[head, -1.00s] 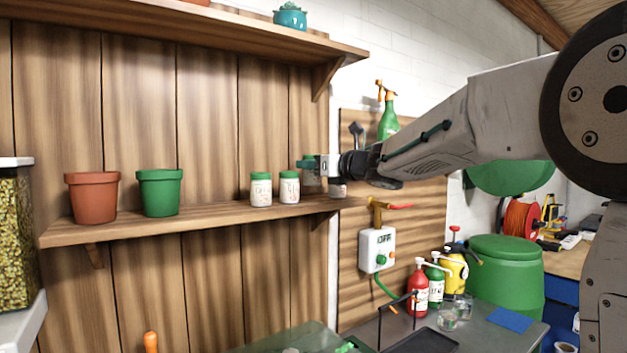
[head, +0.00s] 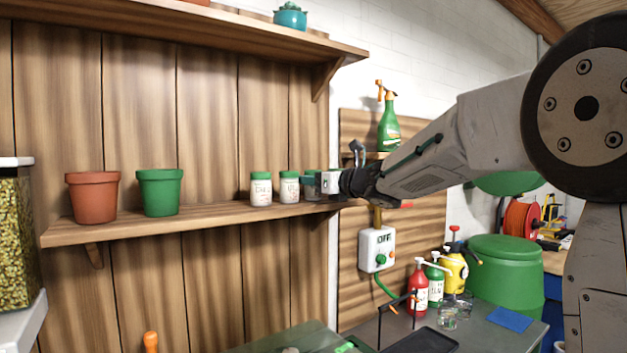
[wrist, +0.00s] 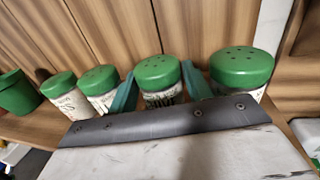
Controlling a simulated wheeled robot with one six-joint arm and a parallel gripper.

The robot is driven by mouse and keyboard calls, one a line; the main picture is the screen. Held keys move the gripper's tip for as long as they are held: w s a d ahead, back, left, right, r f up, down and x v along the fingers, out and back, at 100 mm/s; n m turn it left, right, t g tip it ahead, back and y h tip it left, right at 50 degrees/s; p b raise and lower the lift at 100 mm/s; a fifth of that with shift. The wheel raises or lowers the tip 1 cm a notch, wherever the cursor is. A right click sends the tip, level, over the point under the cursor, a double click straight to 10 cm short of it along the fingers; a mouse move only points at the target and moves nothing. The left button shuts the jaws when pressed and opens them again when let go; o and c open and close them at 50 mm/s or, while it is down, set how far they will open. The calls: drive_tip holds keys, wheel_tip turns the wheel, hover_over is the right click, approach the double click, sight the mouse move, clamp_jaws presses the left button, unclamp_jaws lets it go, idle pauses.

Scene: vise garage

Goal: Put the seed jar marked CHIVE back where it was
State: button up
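Several white seed jars with green lids stand in a row in the wrist view. My gripper's teal fingers (wrist: 160,90) lie close on both sides of the third jar from the left (wrist: 163,83), which I take to be the CHIVE jar; its label is partly hidden and hard to read. In the head view my gripper (head: 312,186) is level with the jars, at the right end of the wooden shelf (head: 215,214), and hides most of this jar. I cannot tell whether its base touches the shelf.
Two jars stand to the left, one (head: 289,187) right beside my gripper and one (head: 261,189) farther left. Another jar (wrist: 242,72) is close on the right. A green pot (head: 159,192) and a terracotta pot (head: 92,197) stand farther left. An upper shelf (head: 230,32) overhangs.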

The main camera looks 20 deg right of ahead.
drive_tip(key=shift+s+d+r, duration=0.1)
drive_tip(key=shift+s+r, duration=0.05)
drive_tip(key=shift+r, duration=0.05)
drive_tip(key=v, duration=1.1)
drive_tip(key=shift+s+d, duration=0.15)
drive_tip(key=shift+s, duration=0.2)
drive_tip(key=s+d+f+m+g+h, duration=0.25)
drive_tip(key=s+f+m+h, duration=0.4)
drive_tip(key=m, duration=0.75)
drive_tip(key=s+d+f+m+g+h, duration=0.2)
drive_tip(key=s+d+f+m+h, duration=0.45)
drive_tip(key=m, duration=0.75)
drive_tip(key=s+a+f+m+g+y, duration=0.1)
drive_tip(key=s+a+f+m+g, duration=0.2)
drive_tip(key=s, duration=0.5)
drive_tip(key=s+a+f+m+g+y, duration=0.1)
drive_tip(key=s+a+f+m+g, duration=0.2)
drive_tip(key=s, duration=0.6)
drive_tip(key=s+a+f+m+g+y, duration=0.2)
drive_tip(key=s+a+f+m+g, duration=0.2)
drive_tip(key=s+a+f+m, duration=0.2)
drive_tip(key=shift+s+f+m, duration=0.3)
drive_tip(key=shift+s+m, duration=0.6)
drive_tip(key=shift+s, duration=0.3)
